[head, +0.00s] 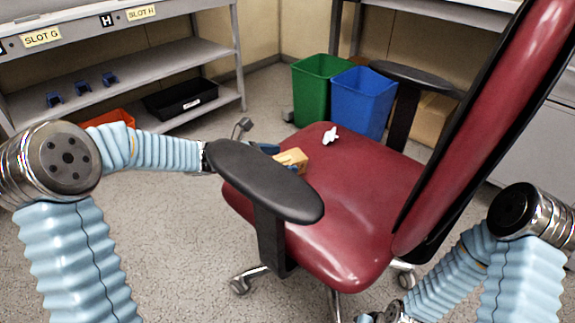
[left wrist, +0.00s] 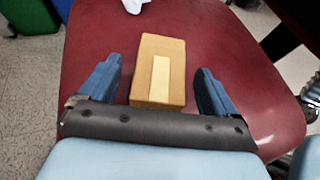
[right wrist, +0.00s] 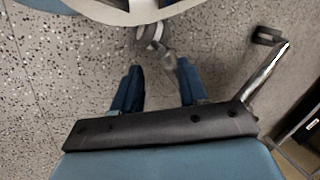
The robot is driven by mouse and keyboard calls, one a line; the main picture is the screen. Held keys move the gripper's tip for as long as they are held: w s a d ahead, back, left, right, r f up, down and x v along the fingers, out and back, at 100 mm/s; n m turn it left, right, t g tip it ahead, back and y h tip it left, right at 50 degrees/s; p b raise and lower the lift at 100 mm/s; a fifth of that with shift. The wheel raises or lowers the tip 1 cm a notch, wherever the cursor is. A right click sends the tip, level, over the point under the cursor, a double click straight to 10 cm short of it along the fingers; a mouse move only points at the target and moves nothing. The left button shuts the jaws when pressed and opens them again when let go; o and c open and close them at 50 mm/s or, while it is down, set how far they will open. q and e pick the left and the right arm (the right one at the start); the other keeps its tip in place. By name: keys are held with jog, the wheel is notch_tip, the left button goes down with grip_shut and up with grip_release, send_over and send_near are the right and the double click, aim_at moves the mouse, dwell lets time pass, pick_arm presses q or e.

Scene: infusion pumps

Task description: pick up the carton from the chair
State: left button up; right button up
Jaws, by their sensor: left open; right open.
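The brown carton (head: 293,159) rests on the red seat of the chair (head: 362,203), partly hidden behind the black armrest in the head view. In the left wrist view the carton (left wrist: 158,72) shows a pale strip on top. My left gripper (head: 264,149) reaches over the seat beside the carton. In the left wrist view its two blue fingers (left wrist: 158,84) are open, one on each side of the carton, with gaps visible. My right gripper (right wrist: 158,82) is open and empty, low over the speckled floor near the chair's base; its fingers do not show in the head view.
A small white object (head: 331,136) lies on the seat behind the carton. The armrest (head: 265,181) stands close to my left forearm. Green (head: 318,91) and blue (head: 362,101) bins stand behind the chair. A shelf unit (head: 130,80) with a black tray (head: 180,99) is at the left.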

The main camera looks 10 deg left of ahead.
pick_arm(q)
jog(key=shift+x, duration=0.85)
jog(key=c, duration=1)
jog(key=shift+c, duration=0.2)
jog(key=shift+r, duration=0.1)
